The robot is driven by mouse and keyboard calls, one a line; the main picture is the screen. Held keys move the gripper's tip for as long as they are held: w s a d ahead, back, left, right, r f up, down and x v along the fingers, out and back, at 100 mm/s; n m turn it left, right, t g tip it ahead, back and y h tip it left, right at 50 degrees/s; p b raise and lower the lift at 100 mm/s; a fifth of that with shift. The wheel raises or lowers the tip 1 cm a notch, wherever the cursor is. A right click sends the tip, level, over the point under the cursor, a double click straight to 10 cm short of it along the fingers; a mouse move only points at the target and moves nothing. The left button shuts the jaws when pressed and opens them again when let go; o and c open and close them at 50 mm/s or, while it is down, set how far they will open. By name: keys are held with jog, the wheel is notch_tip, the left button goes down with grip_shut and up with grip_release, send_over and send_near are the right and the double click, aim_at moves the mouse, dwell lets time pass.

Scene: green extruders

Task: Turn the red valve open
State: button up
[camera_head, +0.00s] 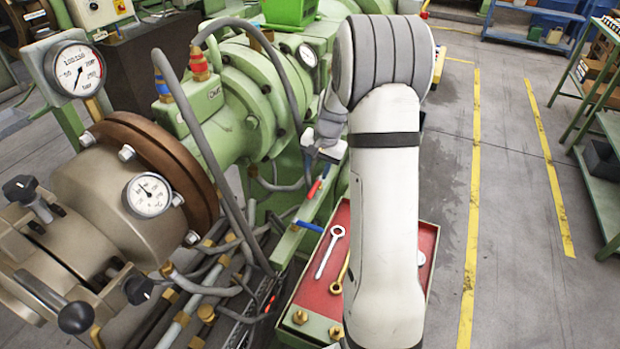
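A small red valve lever (314,189) shows on the green rail beside the extruder, just left of my arm. It slants up and to the right. A blue valve lever (307,227) lies lower on the same rail. My gripper (322,156) is partly hidden behind my arm and appears close above the red lever. I cannot tell whether it touches the lever. Its fingers are too small and too covered to show whether they are open or shut.
The green extruder (240,105) with hoses and gauges fills the left. A red-lined tray (315,285) holding a wrench (330,250) stands below my arm. Green shelving (602,150) stands at the far right. The floor between the yellow lines (510,200) is clear.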

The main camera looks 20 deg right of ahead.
aim_at(313, 189)
jog(key=f, duration=0.3)
jog(key=w+f, duration=0.1)
jog(key=f, duration=0.2)
jog(key=w+f+p, duration=0.1)
jog(key=f, duration=0.2)
jog(key=shift+c, duration=0.5)
grip_shut()
jog(key=shift+r, duration=0.1)
